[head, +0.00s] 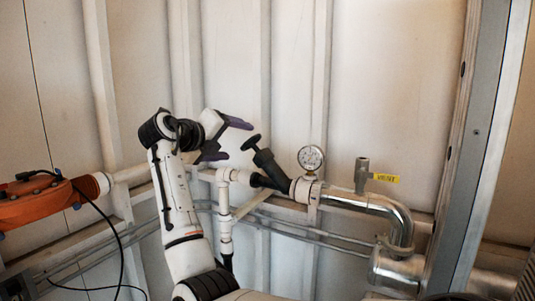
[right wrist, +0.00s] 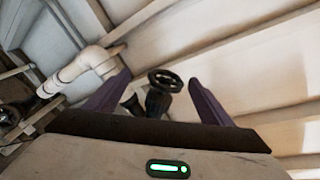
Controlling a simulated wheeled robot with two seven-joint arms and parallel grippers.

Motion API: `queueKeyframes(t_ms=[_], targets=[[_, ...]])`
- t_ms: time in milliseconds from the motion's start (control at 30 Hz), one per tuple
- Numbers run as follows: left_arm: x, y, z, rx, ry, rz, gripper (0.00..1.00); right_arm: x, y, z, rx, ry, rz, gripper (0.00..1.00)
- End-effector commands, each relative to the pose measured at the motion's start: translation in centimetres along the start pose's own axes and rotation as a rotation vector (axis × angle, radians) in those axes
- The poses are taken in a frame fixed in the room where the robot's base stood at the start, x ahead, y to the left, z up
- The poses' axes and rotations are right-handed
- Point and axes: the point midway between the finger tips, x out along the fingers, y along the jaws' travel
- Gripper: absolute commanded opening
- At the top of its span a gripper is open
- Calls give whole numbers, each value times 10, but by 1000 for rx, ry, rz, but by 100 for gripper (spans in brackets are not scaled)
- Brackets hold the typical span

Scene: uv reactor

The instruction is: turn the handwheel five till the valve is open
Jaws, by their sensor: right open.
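A small dark handwheel (head: 251,142) sits on top of a slanted black valve body (head: 270,168) on the pipe line, in the middle of the head view. My right gripper (head: 236,139) is just left of the handwheel, its purple fingers pointing toward it. The fingers are apart and empty. In the right wrist view the handwheel (right wrist: 166,80) shows between the two open fingers (right wrist: 165,95), beyond their tips, with the dark valve body below it. I cannot tell whether the valve is open or shut. My left gripper is in neither view.
A round pressure gauge (head: 311,158) stands on the pipe right of the valve. A yellow tag (head: 386,178) is beside a small fitting (head: 362,174). A silver elbow pipe (head: 400,225) bends down at right. An orange housing (head: 38,201) is at far left. A grey post (head: 481,150) stands right.

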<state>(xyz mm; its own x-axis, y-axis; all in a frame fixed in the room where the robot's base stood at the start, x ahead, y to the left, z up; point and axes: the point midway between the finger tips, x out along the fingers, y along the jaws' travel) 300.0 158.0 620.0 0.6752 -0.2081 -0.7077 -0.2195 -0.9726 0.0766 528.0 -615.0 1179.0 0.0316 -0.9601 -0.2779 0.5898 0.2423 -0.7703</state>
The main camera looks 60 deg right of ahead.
Motion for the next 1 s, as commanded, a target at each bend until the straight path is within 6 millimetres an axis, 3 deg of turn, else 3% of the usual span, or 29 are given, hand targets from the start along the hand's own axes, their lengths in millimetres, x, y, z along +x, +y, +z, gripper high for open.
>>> queueKeyframes(t_ms=[67,267,700,1000], targets=[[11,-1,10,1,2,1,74,-2,-4,-8,91,23,-20,75],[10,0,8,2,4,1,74,2,-12,-10,138,35,-34,75],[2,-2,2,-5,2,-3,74,77,-15,-12,133,35,-33,75],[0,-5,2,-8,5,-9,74,98,-13,-13,133,33,-31,75]])
